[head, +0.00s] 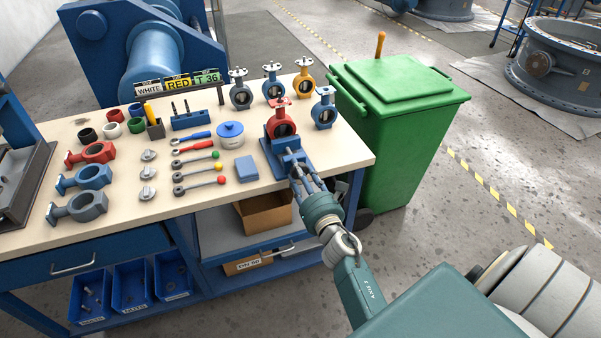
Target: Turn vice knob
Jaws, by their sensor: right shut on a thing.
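The blue vice (270,157) sits at the right front of the workbench. A red butterfly valve (283,128) stands upright at the vice's far end, and I cannot tell how firmly its jaws hold it. My right gripper (298,172) reaches in from the lower right. Its fingers are shut on the vice knob at the vice's front end, over the table's front edge. The knob is mostly hidden between the fingers. My left gripper is not in view.
Grey, yellow and blue valves (325,108) stand behind the vice. A blue box (246,169), a round blue-lidded tin (230,135) and several ratchet tools lie left of it. A green bin (392,150) stands close at the bench's right end.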

